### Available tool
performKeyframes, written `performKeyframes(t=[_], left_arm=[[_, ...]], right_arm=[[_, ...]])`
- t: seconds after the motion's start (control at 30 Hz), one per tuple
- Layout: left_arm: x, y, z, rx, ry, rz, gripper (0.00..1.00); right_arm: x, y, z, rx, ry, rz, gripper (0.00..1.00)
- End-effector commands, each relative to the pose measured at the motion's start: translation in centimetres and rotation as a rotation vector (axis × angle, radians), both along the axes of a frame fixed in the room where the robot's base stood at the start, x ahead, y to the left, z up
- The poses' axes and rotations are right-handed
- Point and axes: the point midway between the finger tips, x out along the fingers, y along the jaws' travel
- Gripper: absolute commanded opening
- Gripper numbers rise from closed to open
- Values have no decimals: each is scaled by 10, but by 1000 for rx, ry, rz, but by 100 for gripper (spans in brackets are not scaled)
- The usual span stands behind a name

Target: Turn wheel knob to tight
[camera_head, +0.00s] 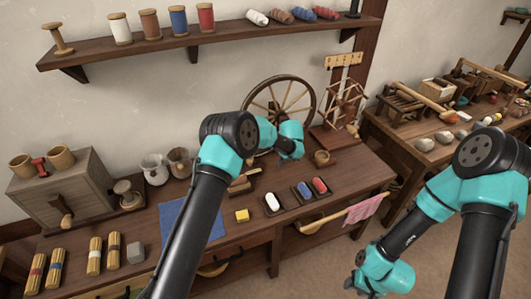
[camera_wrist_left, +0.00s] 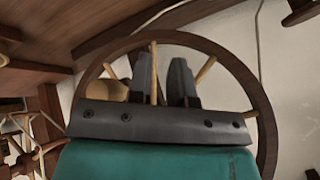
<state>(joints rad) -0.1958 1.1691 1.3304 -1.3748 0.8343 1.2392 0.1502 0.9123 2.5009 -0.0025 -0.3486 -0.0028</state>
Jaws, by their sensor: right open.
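The large dark wooden spinning wheel (camera_head: 314,97) with light spokes stands at the back of the table. Its rim arches across the left wrist view (camera_wrist_left: 224,58). My left arm reaches to the wheel and hides its lower part in the head view. My left gripper (camera_wrist_left: 162,72) is at the spokes, its two dark fingers apart, with a spoke showing between them. A rounded tan wooden piece (camera_wrist_left: 105,90), perhaps the knob, shows left of the fingers, partly hidden by the gripper body. I cannot tell whether they touch. My right gripper (camera_head: 356,284) is open, low at the front right.
A smaller spoked wheel (camera_head: 346,100) and a small wooden bowl (camera_head: 322,157) stand right of the big wheel. A blue cloth (camera_head: 188,222), a yellow block (camera_head: 242,215) and small trays lie in front. A pink cloth (camera_head: 362,211) hangs on a rod at the table's front.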

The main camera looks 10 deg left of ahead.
Motion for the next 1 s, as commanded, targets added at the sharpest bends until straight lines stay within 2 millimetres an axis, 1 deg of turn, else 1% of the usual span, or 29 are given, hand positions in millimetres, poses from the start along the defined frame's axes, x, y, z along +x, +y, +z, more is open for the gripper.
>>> performKeyframes(t=[0.03,0.07,0.17,0.3,0.4,0.47,0.6,0.83,1.0], left_arm=[[-3,8,7,-27,-3,30,24],[-5,13,10,-49,-7,52,27],[-16,31,25,-140,-17,149,36],[-37,57,46,-280,-32,306,50],[-49,70,57,-358,-41,397,59],[-54,75,61,-389,-45,433,64],[-58,78,64,-415,-48,464,64],[-58,78,63,-413,-48,462,64],[-56,79,58,-412,-47,463,64]], right_arm=[[0,0,0,0,0,0,43],[0,0,0,0,0,0,43],[0,0,0,0,0,0,43],[0,0,0,0,0,0,43],[0,0,0,0,0,0,43],[0,0,0,0,0,0,43],[0,0,0,0,0,0,43],[0,0,0,0,0,0,43],[0,0,0,0,0,0,43]])
